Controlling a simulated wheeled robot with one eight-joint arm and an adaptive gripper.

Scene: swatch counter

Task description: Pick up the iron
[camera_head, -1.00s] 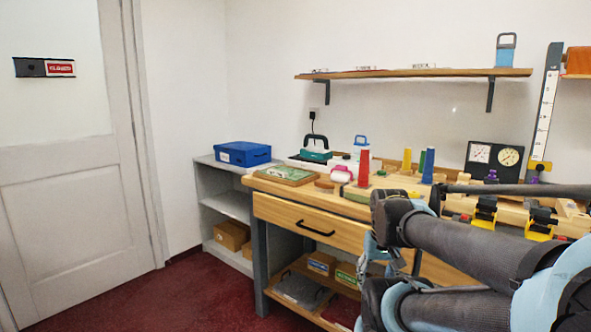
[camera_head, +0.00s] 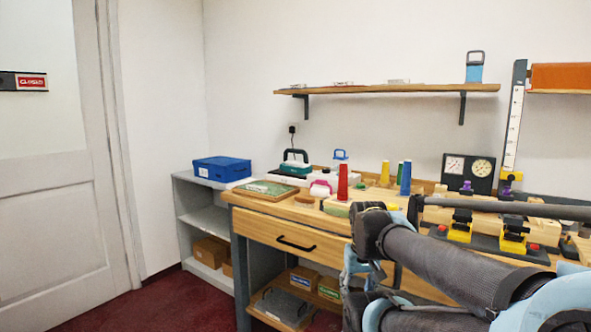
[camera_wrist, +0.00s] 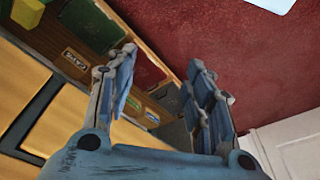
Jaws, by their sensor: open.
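The iron (camera_head: 295,163), a dark green body with a black handle, stands at the back left of the wooden workbench (camera_head: 258,222) in the head view. A cord rises behind it to a wall outlet. My gripper (camera_wrist: 165,75) is open and empty in the wrist view, its two blue fingers apart. It points down past the bench front toward the lower shelf and red floor. In the head view my gripper is partly visible, low in front of the bench and well apart from the iron. The iron is not seen in the wrist view.
A green-topped board (camera_head: 265,189), a pink-handled item (camera_head: 320,188) and a red cone (camera_head: 343,182) stand near the iron. A blue box (camera_head: 222,169) sits on the grey shelf at left. Clamps (camera_head: 461,225) crowd the bench's right. Red floor (camera_head: 175,305) is open at left.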

